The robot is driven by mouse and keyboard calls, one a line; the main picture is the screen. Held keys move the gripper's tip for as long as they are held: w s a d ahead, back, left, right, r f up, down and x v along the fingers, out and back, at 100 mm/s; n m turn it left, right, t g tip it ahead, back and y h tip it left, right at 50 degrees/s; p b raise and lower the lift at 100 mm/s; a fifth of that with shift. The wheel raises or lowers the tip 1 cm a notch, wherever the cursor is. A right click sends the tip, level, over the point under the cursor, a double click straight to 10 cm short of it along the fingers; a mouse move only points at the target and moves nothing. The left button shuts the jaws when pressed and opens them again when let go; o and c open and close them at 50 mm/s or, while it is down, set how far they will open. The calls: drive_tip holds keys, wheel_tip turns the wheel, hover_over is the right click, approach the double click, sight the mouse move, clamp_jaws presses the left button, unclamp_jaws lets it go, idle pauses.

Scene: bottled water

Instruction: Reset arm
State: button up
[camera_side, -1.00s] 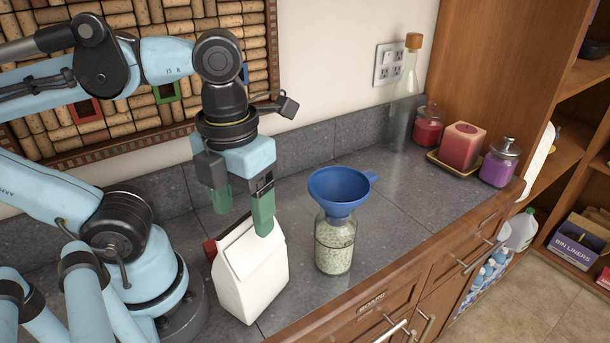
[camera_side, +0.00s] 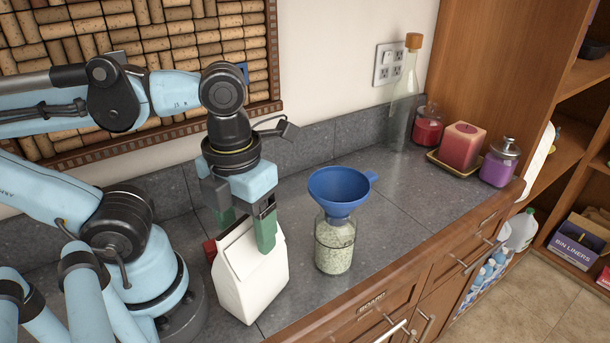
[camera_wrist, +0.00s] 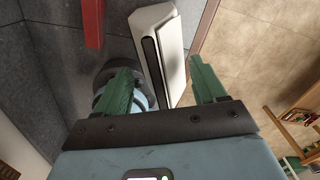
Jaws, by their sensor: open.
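My gripper (camera_side: 246,232) has green fingers that are spread apart. In the wrist view the carton (camera_wrist: 158,45) lies between and beyond the two fingers (camera_wrist: 163,92). A glass jar (camera_side: 334,246) of pale grains stands to the right of the carton. A blue funnel (camera_side: 339,188) sits in the jar's mouth.
A tall clear bottle with a cork (camera_side: 401,105) stands at the back wall. A red jar (camera_side: 427,128), a red candle (camera_side: 463,146) on a tray and a purple jar (camera_side: 498,165) stand to the right. The grey counter (camera_side: 400,205) between is clear.

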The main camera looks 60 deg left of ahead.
drive_tip(key=shift+f, duration=0.5)
wheel_tip(320, 180, up, 11)
drive_tip(key=shift+s+r, duration=0.1)
drive_tip(key=shift+r, duration=0.1)
wheel_tip(320, 180, down, 12)
drive_tip(key=shift+f, duration=0.1)
drive_tip(key=r, duration=0.9)
drive_tip(key=shift+w, duration=0.2)
drive_tip(key=w+a+r+n, duration=0.85)
drive_tip(key=w+r, duration=0.35)
drive_tip(key=w, duration=0.2)
drive_tip(key=w+a+f, duration=0.2)
drive_tip(key=w+f, duration=0.1)
drive_tip(key=w, duration=0.2)
drive_tip(key=shift+w+a+f+m, duration=0.3)
drive_tip(key=shift+w+a+m, duration=0.05)
